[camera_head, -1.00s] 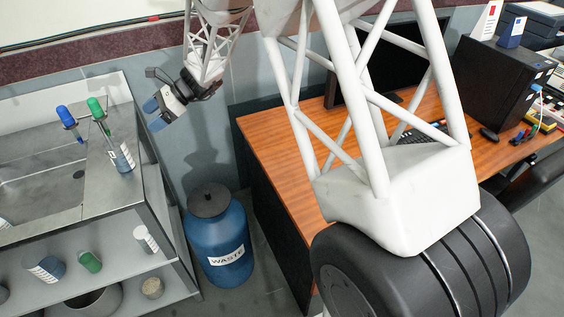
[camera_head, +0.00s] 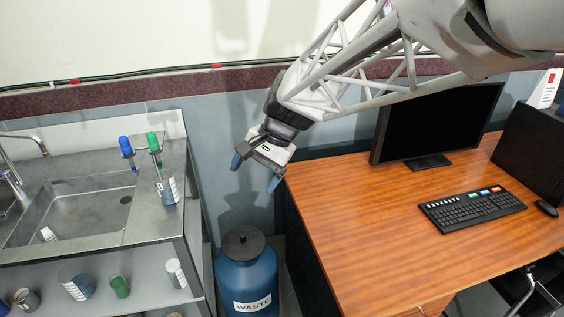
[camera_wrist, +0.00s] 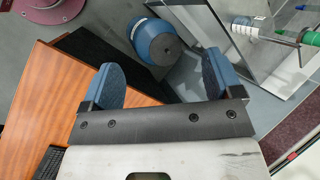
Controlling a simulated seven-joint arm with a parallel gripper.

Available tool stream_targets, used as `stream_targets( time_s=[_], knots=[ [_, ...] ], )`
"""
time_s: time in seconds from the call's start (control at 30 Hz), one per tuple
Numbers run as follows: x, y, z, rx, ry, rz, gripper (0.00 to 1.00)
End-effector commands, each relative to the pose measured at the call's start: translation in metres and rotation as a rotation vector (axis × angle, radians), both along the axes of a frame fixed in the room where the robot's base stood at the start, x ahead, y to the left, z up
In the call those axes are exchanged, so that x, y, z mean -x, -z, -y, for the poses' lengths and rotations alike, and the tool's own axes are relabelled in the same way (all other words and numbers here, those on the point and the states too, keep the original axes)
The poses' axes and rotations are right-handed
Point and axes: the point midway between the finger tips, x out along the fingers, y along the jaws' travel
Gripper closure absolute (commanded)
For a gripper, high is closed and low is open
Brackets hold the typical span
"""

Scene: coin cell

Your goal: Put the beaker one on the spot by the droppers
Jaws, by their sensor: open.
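My gripper (camera_head: 255,173) is open and empty, in the air above the gap between the sink counter and the desk. Its two blue fingers stand apart in the wrist view (camera_wrist: 162,74). A blue dropper (camera_head: 127,146) and a green dropper (camera_head: 153,143) stand upright on the counter's right part. A beaker with a white label and dark contents (camera_head: 168,189) is beside them. I cannot tell which is beaker one.
A blue waste drum (camera_head: 246,275) stands on the floor below my gripper. The wooden desk (camera_head: 360,220) with a monitor (camera_head: 435,120) and keyboard (camera_head: 472,208) is to the right. The sink (camera_head: 85,205) and tap (camera_head: 18,170) are at the left. A green-capped container (camera_head: 120,287) is on the shelf.

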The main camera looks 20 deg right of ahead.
Motion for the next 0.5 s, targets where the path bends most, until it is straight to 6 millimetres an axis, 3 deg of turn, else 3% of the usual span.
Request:
stream_targets(
  time_s=[0.1,0.5],
  knots=[
    [0.032,-0.006,0.016,0.076,-0.076,0.067,0.15],
    [0.129,-0.009,0.068,0.354,-0.348,0.265,0.15]
  ],
)
